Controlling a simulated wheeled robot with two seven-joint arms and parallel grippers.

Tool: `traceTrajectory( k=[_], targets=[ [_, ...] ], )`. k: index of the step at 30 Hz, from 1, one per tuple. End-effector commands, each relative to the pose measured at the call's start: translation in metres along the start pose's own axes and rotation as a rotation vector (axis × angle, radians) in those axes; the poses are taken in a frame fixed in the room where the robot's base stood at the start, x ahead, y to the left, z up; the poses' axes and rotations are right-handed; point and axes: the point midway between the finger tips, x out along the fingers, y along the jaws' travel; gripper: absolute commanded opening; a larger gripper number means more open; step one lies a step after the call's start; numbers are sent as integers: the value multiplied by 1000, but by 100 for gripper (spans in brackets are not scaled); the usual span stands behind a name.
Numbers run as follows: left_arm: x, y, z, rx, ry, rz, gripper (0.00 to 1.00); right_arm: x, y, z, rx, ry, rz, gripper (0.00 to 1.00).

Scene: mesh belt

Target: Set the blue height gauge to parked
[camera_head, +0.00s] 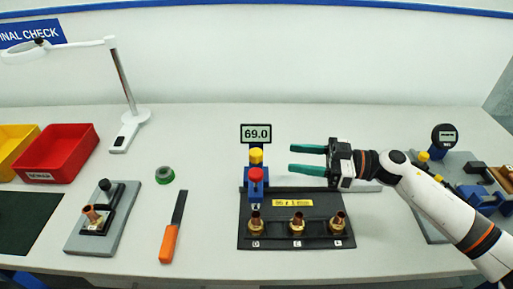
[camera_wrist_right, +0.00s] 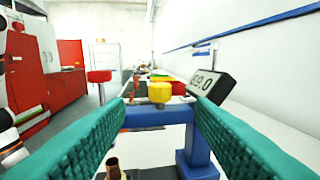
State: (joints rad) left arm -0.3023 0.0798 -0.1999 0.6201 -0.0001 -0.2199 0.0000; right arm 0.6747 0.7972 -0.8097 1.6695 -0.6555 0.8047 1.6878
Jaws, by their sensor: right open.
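The blue height gauge (camera_head: 257,207) stands on a black base plate (camera_head: 272,236), with a yellow knob (camera_head: 256,155), a red knob (camera_head: 256,174) and a display (camera_head: 256,133) reading 69.0. My right gripper (camera_head: 291,159) is open and empty, just right of the gauge, its green fingers pointing left at it. In the right wrist view, the yellow knob (camera_wrist_right: 160,92) shows in the gap between the fingers (camera_wrist_right: 158,108), farther ahead, with the blue gauge body (camera_wrist_right: 198,150) below it and the red knob (camera_wrist_right: 99,76) to the left. My left gripper is out of view.
Several copper fittings (camera_head: 297,224) stand in a row at the front of the black plate. An orange-handled tool (camera_head: 169,240), a green ring (camera_head: 165,175) and a grey fixture (camera_head: 91,232) lie left. A second dial device (camera_head: 444,138) stands right. The front table strip is clear.

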Motion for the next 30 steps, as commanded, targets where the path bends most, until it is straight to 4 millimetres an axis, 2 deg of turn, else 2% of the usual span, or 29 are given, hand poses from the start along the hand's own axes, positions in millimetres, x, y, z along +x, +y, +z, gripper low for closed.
traceTrajectory(
  k=[9, 15, 20, 28, 30],
  targets=[
    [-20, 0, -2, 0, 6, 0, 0, 66, 1, 5, -1, -6, 3, 49],
    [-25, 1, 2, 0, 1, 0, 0, 93, 0, 3, -1, -5, 1, 49],
    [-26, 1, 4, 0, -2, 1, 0, 101, 0, 2, -1, -4, 0, 49],
    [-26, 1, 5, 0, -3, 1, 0, 102, 0, 2, -2, -4, -1, 49],
    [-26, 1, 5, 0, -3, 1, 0, 102, 0, 2, -2, -4, -1, 38]
  ],
)
